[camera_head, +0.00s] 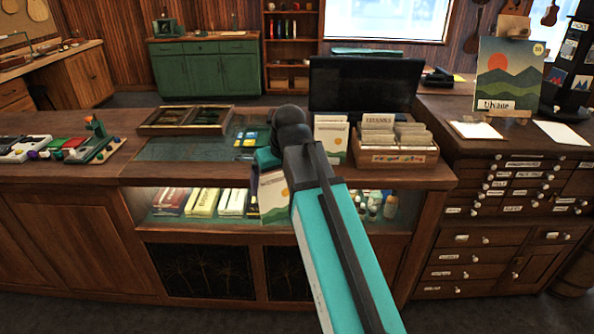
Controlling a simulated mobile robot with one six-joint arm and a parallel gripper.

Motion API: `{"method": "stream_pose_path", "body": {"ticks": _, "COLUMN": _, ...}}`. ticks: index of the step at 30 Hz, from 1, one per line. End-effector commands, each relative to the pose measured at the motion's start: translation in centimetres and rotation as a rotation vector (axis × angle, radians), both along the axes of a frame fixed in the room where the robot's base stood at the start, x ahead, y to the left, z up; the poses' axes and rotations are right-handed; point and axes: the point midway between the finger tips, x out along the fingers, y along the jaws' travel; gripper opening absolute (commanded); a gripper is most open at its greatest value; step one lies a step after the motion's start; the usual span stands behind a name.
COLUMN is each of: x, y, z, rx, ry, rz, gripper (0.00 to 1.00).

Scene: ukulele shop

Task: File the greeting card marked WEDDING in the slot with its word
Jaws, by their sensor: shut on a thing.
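A wooden box (397,158) stands on the counter right of my arm, filled with upright cards and tabbed dividers (379,124). The words on the tabs are too small to read. My gripper (266,165) is mostly hidden behind my own arm. It is shut on a pale greeting card (274,192) with an orange and green picture, which hangs in front of the counter's glass edge, left of the box. No word can be read on this card. Another pale card (331,135) stands upright just left of the box, partly behind my arm.
A dark screen (364,83) stands behind the box. An open wooden tray (199,118) lies at the back left of the glass counter top (180,147). Right of the box are drawers (515,182) and a landscape picture on an easel (508,74).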

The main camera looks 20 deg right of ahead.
Motion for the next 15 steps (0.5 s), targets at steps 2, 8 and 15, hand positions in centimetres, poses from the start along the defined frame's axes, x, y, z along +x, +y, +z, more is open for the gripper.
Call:
{"method": "stream_pose_path", "body": {"ticks": 2, "x": -0.16, "y": 0.53, "z": -0.32, "rx": -0.001, "ry": -0.001, "rz": -0.056, "gripper": 0.61}}
{"method": "stream_pose_path", "body": {"ticks": 8, "x": 0.12, "y": 0.25, "z": -0.29, "rx": 0.0, "ry": -0.004, "rz": -0.159, "gripper": 0.61}}
{"method": "stream_pose_path", "body": {"ticks": 15, "x": 0.16, "y": 0.16, "z": -0.25, "rx": 0.0, "ry": -0.004, "rz": -0.178, "gripper": 0.61}}
